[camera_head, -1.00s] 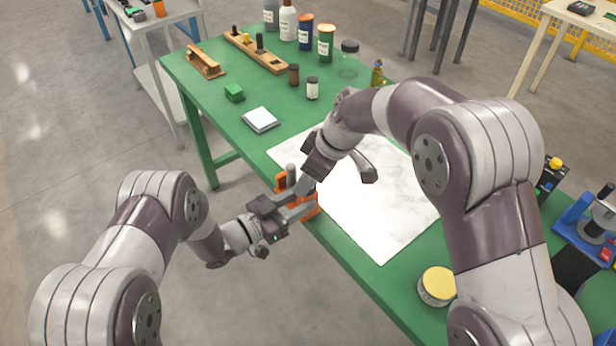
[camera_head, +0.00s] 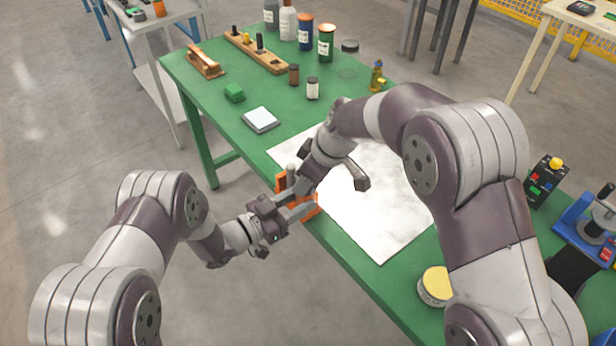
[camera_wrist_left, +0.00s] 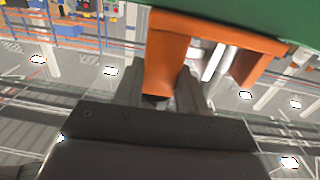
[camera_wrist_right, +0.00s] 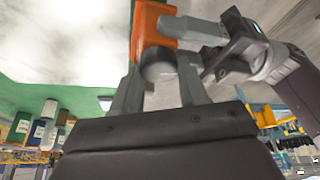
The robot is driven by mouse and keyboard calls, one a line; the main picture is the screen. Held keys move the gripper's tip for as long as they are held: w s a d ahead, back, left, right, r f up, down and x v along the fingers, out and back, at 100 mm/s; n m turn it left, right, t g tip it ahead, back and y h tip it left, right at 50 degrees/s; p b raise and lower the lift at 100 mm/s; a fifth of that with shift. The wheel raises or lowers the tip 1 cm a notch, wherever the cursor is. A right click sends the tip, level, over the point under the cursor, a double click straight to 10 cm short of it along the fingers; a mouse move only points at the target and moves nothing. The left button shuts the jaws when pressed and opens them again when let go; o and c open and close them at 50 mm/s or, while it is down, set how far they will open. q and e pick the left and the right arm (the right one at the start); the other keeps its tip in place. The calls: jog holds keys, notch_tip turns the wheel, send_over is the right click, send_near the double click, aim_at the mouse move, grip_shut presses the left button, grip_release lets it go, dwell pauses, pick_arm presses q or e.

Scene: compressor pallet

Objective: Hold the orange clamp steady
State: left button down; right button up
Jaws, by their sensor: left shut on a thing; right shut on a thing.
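The orange clamp (camera_head: 281,183) sits at the near-left edge of the green table, next to the pale marble-like slab. My left gripper (camera_head: 300,207) is shut on the clamp's orange body, which shows between its fingers in the left wrist view (camera_wrist_left: 165,70). In the right wrist view my right fingers are on either side of the clamp's round grey knob (camera_wrist_right: 158,72), just below the orange frame (camera_wrist_right: 150,30). The arms hide part of the clamp.
The pale slab (camera_head: 385,215) lies along the green table's (camera_head: 215,115) near edge. A yellow-lidded tin (camera_head: 436,284) stands at the front. Open floor lies left of the table.

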jog(key=m, duration=0.3)
jog(key=m+t+h, duration=0.1)
jog(key=m, duration=0.1)
jog(key=shift+s+a+m+t+h, duration=0.1)
jog(key=shift+m+t+h, duration=0.2)
jog(key=shift+m, duration=0.1)
jog(key=m+h, duration=0.1)
jog(key=m, duration=0.1)
jog(key=m+h, duration=0.1)
jog(key=m, duration=0.2)
jog(key=shift+a+t, duration=0.1)
jog(key=shift+t, duration=0.2)
jog(key=m+h, duration=0.2)
jog(key=m, duration=0.3)
jog(key=shift+m, duration=0.4)
jog(key=shift+m+g+h, duration=0.35)
jog(key=shift+m+h, duration=0.05)
jog(key=shift+m, duration=0.7)
jog(key=shift+m+g+h, duration=0.35)
jog(key=shift+m+h, duration=0.05)
jog(key=shift+m, duration=0.7)
jog(key=o, duration=1.1)
jog(key=shift+c, duration=0.2)
